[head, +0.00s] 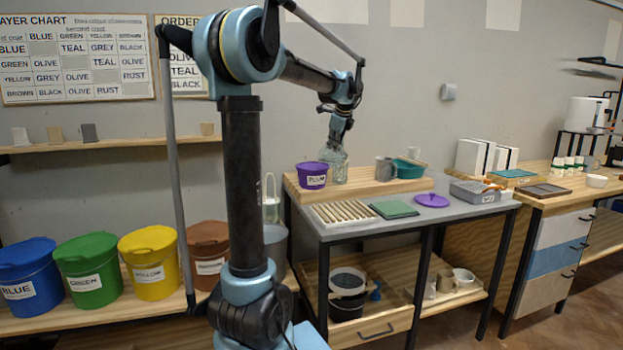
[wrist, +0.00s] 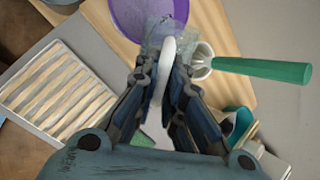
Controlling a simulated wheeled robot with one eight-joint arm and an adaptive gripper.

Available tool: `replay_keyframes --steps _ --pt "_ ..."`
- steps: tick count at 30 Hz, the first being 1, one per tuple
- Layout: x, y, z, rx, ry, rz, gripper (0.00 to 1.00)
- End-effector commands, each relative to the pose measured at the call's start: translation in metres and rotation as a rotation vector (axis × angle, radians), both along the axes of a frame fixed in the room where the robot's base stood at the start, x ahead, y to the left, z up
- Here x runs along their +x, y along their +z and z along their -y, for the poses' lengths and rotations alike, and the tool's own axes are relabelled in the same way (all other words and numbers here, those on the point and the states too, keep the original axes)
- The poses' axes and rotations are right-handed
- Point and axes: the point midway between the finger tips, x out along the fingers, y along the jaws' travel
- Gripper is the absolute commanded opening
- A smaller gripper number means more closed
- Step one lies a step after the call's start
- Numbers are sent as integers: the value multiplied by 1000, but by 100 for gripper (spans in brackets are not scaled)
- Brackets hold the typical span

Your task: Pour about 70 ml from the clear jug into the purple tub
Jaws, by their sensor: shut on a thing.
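The purple tub (head: 312,178) with a white label stands on the raised wooden board, and only part of it shows at the top of the wrist view (wrist: 128,14). The clear jug (head: 335,165) is just right of the tub in the head view and looks about upright. I cannot tell whether its base touches the board. My gripper (head: 341,122) is above the jug, and in the wrist view (wrist: 168,78) it is shut on the jug's pale handle (wrist: 162,68). The jug's clear body (wrist: 172,35) is beside or over the tub's edge. The liquid level cannot be made out.
In front are a slatted rack (head: 350,213), a green tile (head: 393,209) and a purple lid (head: 431,200). A green-handled tool (wrist: 262,70) lies close right of the jug in the wrist view.

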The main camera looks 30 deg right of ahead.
Motion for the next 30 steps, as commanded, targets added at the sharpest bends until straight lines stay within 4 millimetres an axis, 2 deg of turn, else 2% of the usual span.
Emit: replay_keyframes --steps 30 --pt "1 -1 -6 -28 -1 -35 0"
